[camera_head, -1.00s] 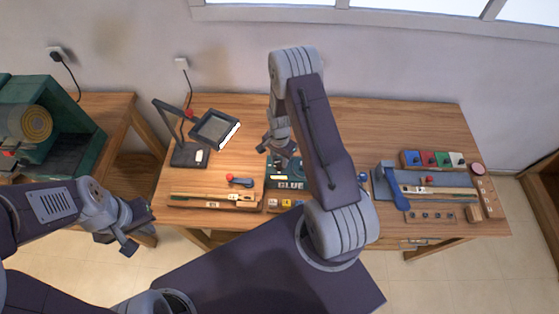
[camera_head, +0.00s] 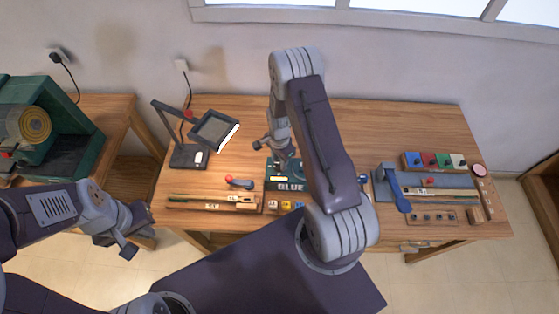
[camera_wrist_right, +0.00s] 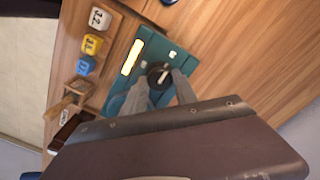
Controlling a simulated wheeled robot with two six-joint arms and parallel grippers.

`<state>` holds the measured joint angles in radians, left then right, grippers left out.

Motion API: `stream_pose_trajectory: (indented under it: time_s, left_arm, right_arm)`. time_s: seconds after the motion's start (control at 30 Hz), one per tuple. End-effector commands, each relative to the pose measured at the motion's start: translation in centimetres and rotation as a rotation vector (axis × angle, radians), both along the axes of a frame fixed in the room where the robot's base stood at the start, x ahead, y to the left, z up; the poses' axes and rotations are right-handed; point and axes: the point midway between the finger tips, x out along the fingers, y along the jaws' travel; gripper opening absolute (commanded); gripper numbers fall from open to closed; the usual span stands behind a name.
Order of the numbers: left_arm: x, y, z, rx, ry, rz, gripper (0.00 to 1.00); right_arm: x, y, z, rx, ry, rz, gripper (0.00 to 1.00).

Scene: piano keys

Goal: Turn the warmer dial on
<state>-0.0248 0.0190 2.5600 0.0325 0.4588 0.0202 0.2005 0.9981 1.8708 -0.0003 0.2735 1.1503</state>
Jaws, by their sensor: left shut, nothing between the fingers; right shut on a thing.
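The glue warmer is a teal box (camera_head: 290,186) marked GLUE on the bench, partly hidden by my right arm in the head view. In the right wrist view its teal top (camera_wrist_right: 149,48) carries a round black dial (camera_wrist_right: 158,73) with a pale pointer mark, and a bright yellow-white strip (camera_wrist_right: 131,58) beside it. My right gripper (camera_wrist_right: 163,88) is shut on the dial, with a finger on either side of it. In the head view my right gripper (camera_head: 280,160) is over the warmer. My left gripper (camera_head: 136,232) is shut and empty, left of the bench.
A lamp (camera_head: 188,155) with a square head stands left of the warmer. A wooden strip (camera_head: 205,203) and small coloured blocks (camera_head: 286,205) lie near the front edge. A blue-handled tool (camera_head: 393,185) and coloured boxes (camera_head: 434,161) are at the right. The bench's back is mostly clear.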

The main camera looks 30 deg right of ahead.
Motion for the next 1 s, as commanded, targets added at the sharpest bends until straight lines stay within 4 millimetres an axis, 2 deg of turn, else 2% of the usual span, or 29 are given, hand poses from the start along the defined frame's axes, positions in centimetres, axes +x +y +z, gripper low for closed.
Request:
stream_pose_trajectory:
  time_s: [0.03,0.07,0.13,0.43,0.53,0.8,1.0]
  left_arm:
    - [0.0,0.0,0.1,0.0,0.0,0.0,0.0]
    - [0.0,0.0,0.1,0.0,0.0,0.0,0.0]
    - [0.0,0.0,0.1,0.0,0.0,0.0,0.0]
    - [0.0,0.0,0.0,0.0,0.0,0.0,0.0]
    - [0.0,0.0,-0.3,0.0,0.0,0.0,0.0]
    - [0.0,0.0,-1.6,0.0,0.0,0.0,0.0]
    - [0.0,0.0,-2.0,0.0,0.0,0.0,0.0]
  right_arm:
    - [0.2,-0.1,0.2,-0.001,-0.006,-0.002,0.0]
    - [0.2,-0.1,0.2,-0.001,-0.006,-0.002,0.37]
    - [0.2,0.0,0.1,-0.001,-0.005,-0.002,0.56]
    - [0.1,0.0,0.1,-0.001,-0.002,0.0,0.56]
    - [0.2,0.0,0.7,-0.001,-0.004,0.0,0.56]
    - [0.2,0.0,6.2,-0.002,-0.009,0.0,0.56]
    - [0.1,0.0,8.8,-0.001,-0.005,-0.001,0.56]
